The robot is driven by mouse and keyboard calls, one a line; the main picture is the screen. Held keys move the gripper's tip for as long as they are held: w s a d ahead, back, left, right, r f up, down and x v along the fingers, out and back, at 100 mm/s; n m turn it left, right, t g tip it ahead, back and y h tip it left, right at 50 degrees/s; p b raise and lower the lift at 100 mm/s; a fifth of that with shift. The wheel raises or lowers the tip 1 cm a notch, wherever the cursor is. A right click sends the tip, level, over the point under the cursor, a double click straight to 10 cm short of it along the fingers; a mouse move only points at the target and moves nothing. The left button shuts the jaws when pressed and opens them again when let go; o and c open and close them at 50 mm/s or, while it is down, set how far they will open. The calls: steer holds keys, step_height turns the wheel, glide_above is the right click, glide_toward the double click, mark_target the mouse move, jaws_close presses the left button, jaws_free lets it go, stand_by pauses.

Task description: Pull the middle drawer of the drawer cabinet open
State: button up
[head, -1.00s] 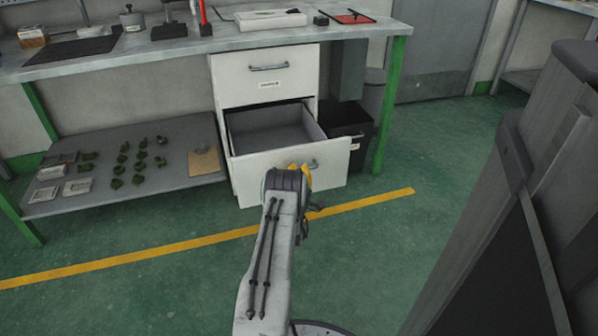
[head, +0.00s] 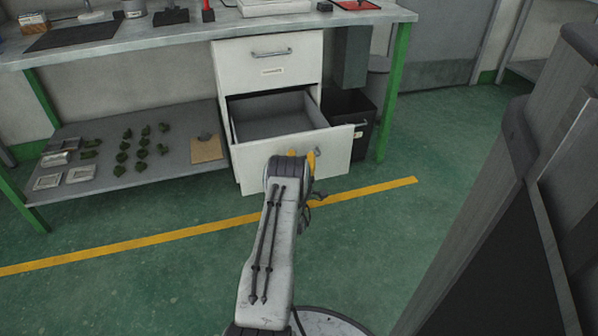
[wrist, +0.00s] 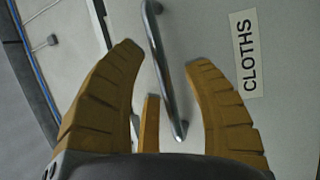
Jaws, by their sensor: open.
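The white drawer cabinet (head: 222,75) stands under the workbench. Its middle drawer (head: 295,163) is pulled out, and its empty grey inside shows. My gripper (head: 302,156) is at the front of this drawer, with yellow fingers, and my arm hides part of the front. In the wrist view, my gripper (wrist: 167,54) is open, with one finger on each side of the metal bar handle (wrist: 162,65). Both fingers look apart from the bar. A label reading CLOTHS (wrist: 246,52) is beside the right finger. In the head view only the handle's right end (head: 319,151) shows.
The top drawer (head: 268,62) is shut. A black bin (head: 362,125) stands right of the cabinet. A lower shelf (head: 180,170) at left holds several green pieces and white trays. Green floor with a yellow line (head: 130,240) lies free in front.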

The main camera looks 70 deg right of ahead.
steer(key=v, duration=1.1)
steer(key=shift+a, duration=0.3)
steer(key=shift+f, duration=0.1)
